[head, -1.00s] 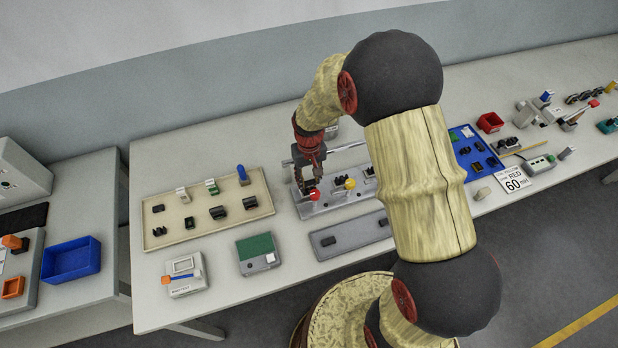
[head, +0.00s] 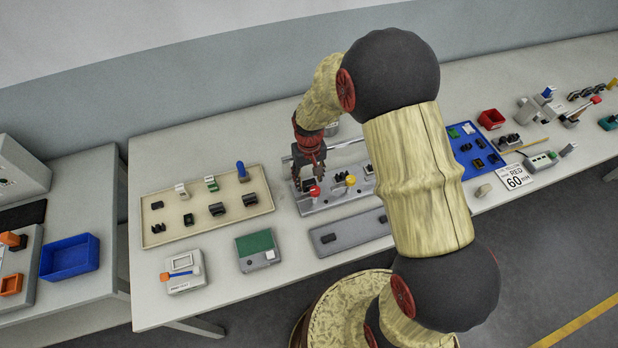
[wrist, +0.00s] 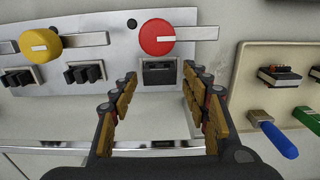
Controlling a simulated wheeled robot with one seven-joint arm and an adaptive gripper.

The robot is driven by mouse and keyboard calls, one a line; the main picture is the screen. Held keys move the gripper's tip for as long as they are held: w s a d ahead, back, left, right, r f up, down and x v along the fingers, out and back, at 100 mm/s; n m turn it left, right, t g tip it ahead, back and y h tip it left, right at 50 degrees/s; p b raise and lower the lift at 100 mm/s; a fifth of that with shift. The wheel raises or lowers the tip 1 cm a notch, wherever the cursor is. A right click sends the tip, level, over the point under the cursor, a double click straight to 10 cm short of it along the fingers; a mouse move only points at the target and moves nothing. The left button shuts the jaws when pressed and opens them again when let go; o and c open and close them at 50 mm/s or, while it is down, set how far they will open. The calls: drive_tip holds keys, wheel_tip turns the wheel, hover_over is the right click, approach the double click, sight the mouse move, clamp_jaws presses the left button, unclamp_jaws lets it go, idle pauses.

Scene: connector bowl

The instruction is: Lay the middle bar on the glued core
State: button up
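My gripper (head: 309,171) is over the left end of the grey clamp fixture (head: 330,206). The wrist view shows its fingers (wrist: 162,82) spread apart with nothing held between them. Just beyond the fingertips, a black block (wrist: 159,72) sits in the fixture at the red-knobbed clamp (wrist: 157,37). It has a flat dark top, and the fingers look clear of it. Black finned pieces (wrist: 84,73) sit by the yellow-knobbed clamp (wrist: 40,45). I cannot tell which black part is the middle bar or the glued core, and no glue is visible.
A beige tray (head: 165,235) with several black parts and coloured-handled tools lies left of the fixture. A grey plate (head: 350,236) with black pieces lies in front. A green-topped device (head: 257,247) stands front left. A blue mat (head: 480,172) lies right, beyond my arm.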

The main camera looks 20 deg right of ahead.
drive_tip(key=shift+o, duration=0.5)
drive_tip(key=shift+r, duration=0.1)
drive_tip(key=shift+w+r, duration=0.1)
drive_tip(key=shift+r, duration=0.25)
wheel_tip(320, 180, up, 11)
drive_tip(key=s+r+t+b, duration=0.2)
drive_tip(key=s+r, duration=0.6)
drive_tip(key=s, duration=0.3)
drive_tip(key=s+r+t+b, duration=0.3)
drive_tip(key=s+r, duration=0.5)
drive_tip(key=s, duration=0.3)
drive_tip(key=shift+s+t+b, duration=0.15)
drive_tip(key=shift+t+b, duration=0.15)
drive_tip(key=shift+b, duration=0.05)
